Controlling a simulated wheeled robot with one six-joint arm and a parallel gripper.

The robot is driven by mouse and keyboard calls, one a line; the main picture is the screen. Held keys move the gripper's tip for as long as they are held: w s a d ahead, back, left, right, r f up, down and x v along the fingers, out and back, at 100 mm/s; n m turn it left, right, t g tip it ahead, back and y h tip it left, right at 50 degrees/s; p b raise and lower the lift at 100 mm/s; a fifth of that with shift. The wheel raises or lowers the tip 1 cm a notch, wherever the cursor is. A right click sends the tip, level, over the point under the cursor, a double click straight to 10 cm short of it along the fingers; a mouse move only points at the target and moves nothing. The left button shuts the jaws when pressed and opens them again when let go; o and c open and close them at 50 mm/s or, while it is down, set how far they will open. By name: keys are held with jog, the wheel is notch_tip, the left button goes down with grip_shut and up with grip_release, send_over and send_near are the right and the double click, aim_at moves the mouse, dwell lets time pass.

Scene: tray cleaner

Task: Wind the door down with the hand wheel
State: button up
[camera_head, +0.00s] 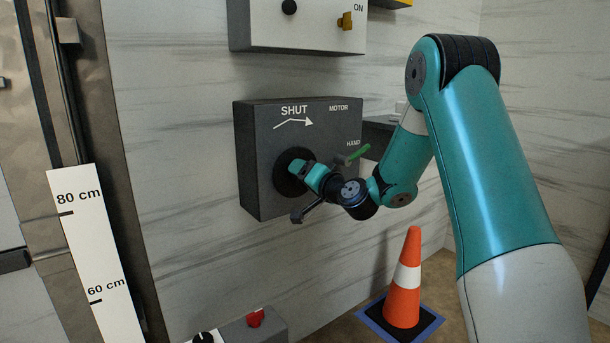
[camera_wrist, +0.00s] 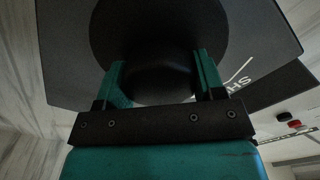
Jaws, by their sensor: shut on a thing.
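The hand wheel (camera_head: 285,183) is a black round disc on the front of a dark grey drive box (camera_head: 262,133). The box carries a white arrow marked SHUT, pointing right. A green lever (camera_head: 358,152) sits beside the HAND label, below MOTOR. My gripper (camera_head: 298,167) is at the wheel and hides much of it. In the wrist view my gripper (camera_wrist: 161,80) has one teal finger on each side of a dark round part in front of the wheel's disc (camera_wrist: 160,22), and is shut on it. The door is not clearly seen; its metal frame (camera_head: 90,100) stands at the left.
A white scale (camera_head: 92,255) marked 80 cm and 60 cm stands by the frame. A grey switch box (camera_head: 305,28) hangs above. A low box with a red button (camera_head: 255,318) is at the bottom. An orange cone (camera_head: 403,295) stands on the floor at right.

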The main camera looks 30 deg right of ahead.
dwell(0.5)
jog(key=o, duration=0.9)
jog(key=shift+s, duration=0.1)
jog(key=s+b, duration=0.4)
jog(key=s, duration=0.1)
jog(key=s+b, duration=0.4)
jog(key=s, duration=0.2)
jog(key=s+b, duration=0.3)
jog(key=s, duration=0.3)
jog(key=shift+s+d+f+b, duration=0.1)
jog(key=shift+s+d+b, duration=0.05)
jog(key=shift+d+b, duration=0.2)
